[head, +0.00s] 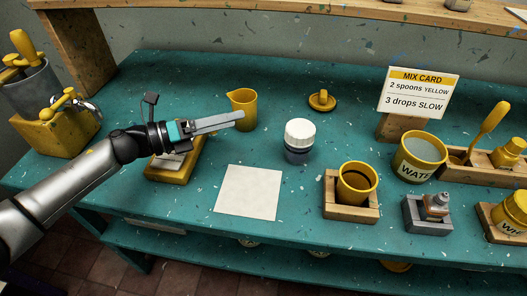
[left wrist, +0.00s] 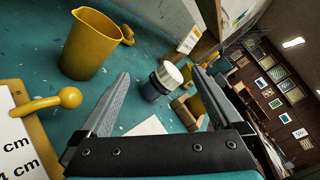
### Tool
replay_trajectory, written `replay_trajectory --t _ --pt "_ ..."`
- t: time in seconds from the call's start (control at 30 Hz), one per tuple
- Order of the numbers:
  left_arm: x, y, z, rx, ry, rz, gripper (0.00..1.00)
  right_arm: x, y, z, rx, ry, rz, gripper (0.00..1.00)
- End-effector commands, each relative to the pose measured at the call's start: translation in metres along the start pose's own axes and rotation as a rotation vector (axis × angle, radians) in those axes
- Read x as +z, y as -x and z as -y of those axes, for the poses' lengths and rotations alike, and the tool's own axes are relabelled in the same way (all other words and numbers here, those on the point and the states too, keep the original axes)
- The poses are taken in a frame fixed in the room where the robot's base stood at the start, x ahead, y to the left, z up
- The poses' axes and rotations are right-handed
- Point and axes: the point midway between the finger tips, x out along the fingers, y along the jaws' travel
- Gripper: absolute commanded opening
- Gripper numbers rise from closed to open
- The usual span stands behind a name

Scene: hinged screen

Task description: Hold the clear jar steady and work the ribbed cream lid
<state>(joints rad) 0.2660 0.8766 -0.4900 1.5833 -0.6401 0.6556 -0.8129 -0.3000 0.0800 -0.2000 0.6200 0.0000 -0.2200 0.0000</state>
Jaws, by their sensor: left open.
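The clear jar (head: 297,155) stands upright on the teal bench near the middle, with dark blue contents. The ribbed cream lid (head: 299,132) sits on top of it. In the left wrist view the jar (left wrist: 153,88) and its lid (left wrist: 169,74) appear beyond and between my fingers. My left gripper (head: 241,118) is in front of the yellow jug, to the left of the jar and apart from it. In the left wrist view my left gripper (left wrist: 163,86) is open, with nothing between its fingers. My right gripper is in neither view.
A yellow jug (head: 243,101) stands close behind my left gripper. A white sheet (head: 248,192) lies in front of the jar. A yellow cup in a wooden holder (head: 341,209) is to the right. A small yellow knobbed piece (head: 321,101) lies behind. Bench between gripper and jar is clear.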

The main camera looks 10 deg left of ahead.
Motion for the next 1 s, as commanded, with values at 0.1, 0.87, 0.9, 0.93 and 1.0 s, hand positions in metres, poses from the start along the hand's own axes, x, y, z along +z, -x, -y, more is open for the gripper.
replay_trajectory --t 0.1,0.87,0.9,0.93,1.0 --pt "-0.025 -0.019 0.002 -0.007 -0.186 -0.032 1.0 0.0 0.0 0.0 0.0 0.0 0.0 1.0" --pt "-0.088 -0.075 -0.01 0.053 -0.852 -0.13 1.0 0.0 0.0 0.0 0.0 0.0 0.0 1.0" --pt "-0.089 -0.079 -0.01 0.052 -0.851 -0.13 1.0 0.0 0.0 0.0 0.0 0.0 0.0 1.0" --pt "-0.089 -0.083 -0.011 0.052 -0.851 -0.129 1.0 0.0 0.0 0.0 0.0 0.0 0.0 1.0" --pt "-0.09 -0.092 -0.011 0.051 -0.851 -0.13 1.0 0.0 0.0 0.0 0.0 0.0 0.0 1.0"
